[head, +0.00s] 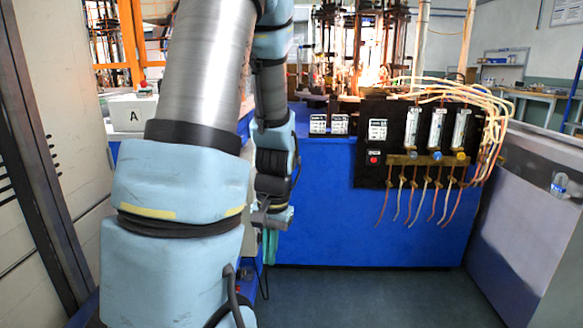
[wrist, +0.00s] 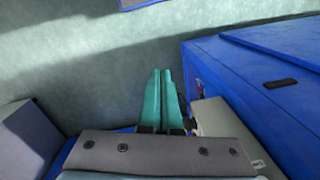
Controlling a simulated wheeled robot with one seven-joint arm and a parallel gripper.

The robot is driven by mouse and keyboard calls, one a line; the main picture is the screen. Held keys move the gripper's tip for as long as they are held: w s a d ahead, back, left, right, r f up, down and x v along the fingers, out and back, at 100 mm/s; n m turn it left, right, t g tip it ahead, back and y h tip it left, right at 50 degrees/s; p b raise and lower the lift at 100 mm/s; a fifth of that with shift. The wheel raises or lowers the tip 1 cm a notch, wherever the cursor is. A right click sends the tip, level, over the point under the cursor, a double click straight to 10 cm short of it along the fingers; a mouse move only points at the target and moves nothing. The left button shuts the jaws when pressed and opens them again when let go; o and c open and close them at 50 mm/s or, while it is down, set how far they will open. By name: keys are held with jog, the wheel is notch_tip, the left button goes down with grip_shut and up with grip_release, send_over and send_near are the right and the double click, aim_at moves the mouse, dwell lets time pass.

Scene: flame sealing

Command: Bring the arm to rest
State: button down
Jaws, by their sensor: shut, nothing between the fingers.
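My gripper (wrist: 161,76) shows in the wrist view as two teal fingers side by side, closed together with nothing between them. It points toward the grey-green floor (wrist: 70,70).
A black panel (head: 366,150) with flow meters, knobs and dangling tubes is on the cabinet front at right. A flame apparatus (head: 365,50) glows on top. A grey counter (head: 530,200) stands at right. Floor (head: 380,290) before the cabinet is clear.

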jog(key=s+a+r+n+p, duration=0.1)
jog(key=r+p, duration=0.6)
jog(key=r, duration=0.3)
jog(key=s+a+r+n+t+h+p, duration=0.1)
jog(key=s+r+p, duration=0.1)
jog(key=r+p, duration=0.6)
notch_tip(320, 180, up, 3)
jog(key=shift+s+f+n+t, duration=0.1)
jog(key=shift+s+n+t, duration=0.05)
jog(key=shift+n+t, duration=0.2)
